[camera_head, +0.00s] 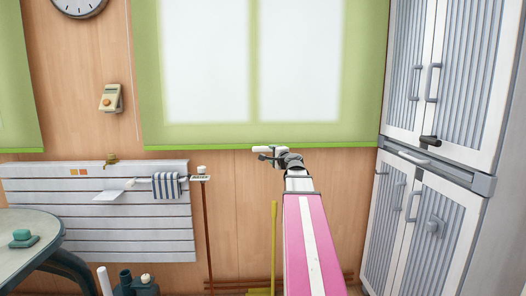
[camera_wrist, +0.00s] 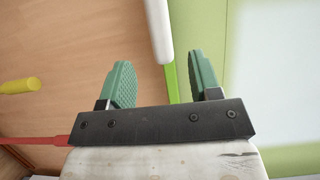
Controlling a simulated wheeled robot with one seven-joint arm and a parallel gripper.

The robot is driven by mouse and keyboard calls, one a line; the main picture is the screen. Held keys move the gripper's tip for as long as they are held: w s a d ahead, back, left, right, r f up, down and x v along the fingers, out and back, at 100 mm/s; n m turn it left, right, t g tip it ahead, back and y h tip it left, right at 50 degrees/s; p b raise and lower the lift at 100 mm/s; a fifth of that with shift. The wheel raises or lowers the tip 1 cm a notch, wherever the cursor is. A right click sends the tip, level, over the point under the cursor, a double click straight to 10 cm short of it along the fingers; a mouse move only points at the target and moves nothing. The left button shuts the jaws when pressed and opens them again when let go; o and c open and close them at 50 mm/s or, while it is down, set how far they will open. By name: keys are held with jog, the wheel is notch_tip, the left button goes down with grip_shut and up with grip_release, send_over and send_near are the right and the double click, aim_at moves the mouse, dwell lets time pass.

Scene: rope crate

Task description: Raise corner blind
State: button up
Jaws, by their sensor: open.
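The green blind (camera_head: 250,132) hangs down over the window beside the cabinet, with a bright green hem along its bottom edge. My gripper (camera_head: 267,156) is at that bottom edge, near its middle. In the wrist view my gripper (camera_wrist: 160,72) is open, with two green fingers apart. The blind (camera_wrist: 215,30) fills the right of that view, and its bright green hem (camera_wrist: 172,82) shows between the fingers. A white bar-like piece (camera_wrist: 159,30) lies ahead, between the fingertips; I cannot tell whether it is touched. Nothing appears gripped.
A tall white cabinet (camera_head: 420,200) stands close on the right. A white slatted wall panel (camera_head: 60,220) with a striped towel (camera_head: 167,186) is at left. A yellow pole (camera_head: 273,240) stands below my gripper. A round table (camera_head: 30,250) is at lower left. Another blind (camera_head: 18,100) hangs far left.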

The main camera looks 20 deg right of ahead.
aim_at(265, 150)
jog(key=w, duration=0.6)
jog(key=w+a, duration=0.1)
jog(key=w, duration=0.3)
grip_shut()
